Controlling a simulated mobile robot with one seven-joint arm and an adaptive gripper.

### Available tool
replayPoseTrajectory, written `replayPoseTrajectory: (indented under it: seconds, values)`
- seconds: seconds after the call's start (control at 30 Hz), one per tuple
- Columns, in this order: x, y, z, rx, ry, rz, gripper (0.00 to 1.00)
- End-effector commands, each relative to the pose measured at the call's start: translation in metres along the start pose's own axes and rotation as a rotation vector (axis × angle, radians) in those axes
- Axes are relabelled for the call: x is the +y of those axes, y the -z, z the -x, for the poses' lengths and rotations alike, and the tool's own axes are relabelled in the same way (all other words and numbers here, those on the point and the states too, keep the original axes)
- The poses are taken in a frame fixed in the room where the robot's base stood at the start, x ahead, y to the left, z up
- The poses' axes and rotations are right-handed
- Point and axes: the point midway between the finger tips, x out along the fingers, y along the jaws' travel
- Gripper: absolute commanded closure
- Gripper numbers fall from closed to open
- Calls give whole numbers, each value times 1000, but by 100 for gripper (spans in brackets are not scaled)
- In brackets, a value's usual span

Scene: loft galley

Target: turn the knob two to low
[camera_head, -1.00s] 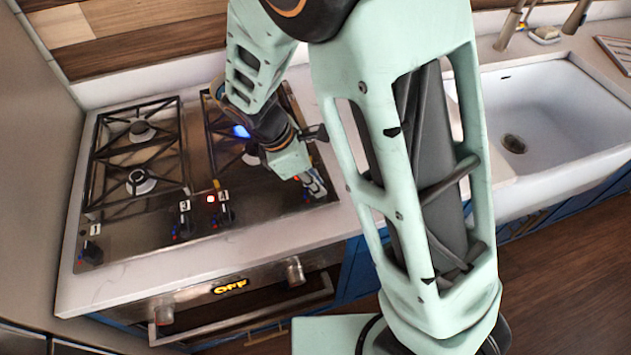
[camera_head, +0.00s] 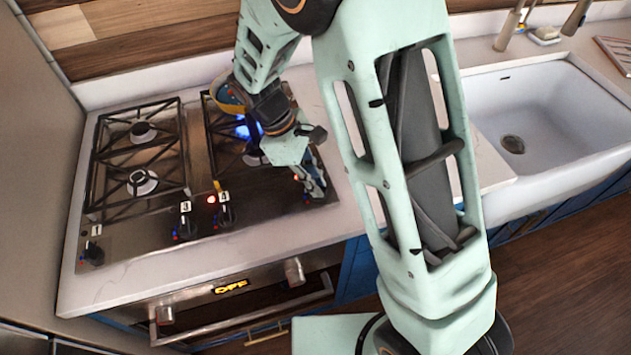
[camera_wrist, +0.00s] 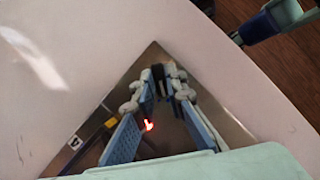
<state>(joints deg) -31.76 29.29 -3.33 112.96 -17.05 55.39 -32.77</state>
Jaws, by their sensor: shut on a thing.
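The cooktop (camera_head: 140,228) has a row of black knobs along its front edge. Knob one (camera_head: 93,253) is at the left, and knob three (camera_head: 184,229) and another labelled knob (camera_head: 225,213) are near the middle. My gripper (camera_head: 318,187) is at the right end of the row and covers the knob there in the head view. In the wrist view my gripper (camera_wrist: 162,82) is shut on a small dark knob (camera_wrist: 158,73) between its fingertips. A red light (camera_wrist: 149,126) glows between the fingers. The knob's pointer direction and label cannot be read clearly.
A blue flame (camera_head: 250,129) burns on the right side, partly behind my arm. A yellow-rimmed pan (camera_head: 228,96) is at the back. Black grates (camera_head: 140,155) cover the left burners. The oven handle (camera_head: 250,322) is below, and the sink (camera_head: 545,120) is at right.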

Motion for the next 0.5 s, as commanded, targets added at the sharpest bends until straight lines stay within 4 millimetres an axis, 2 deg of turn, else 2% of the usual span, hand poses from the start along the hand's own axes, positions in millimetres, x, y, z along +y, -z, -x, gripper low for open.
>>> replayPoseTrajectory:
  seconds: [0.2, 0.5]
  values:
    - [2, 0, 0, 1, 66, -161, 100]
    - [3, 0, 1, 2, 126, -307, 100]
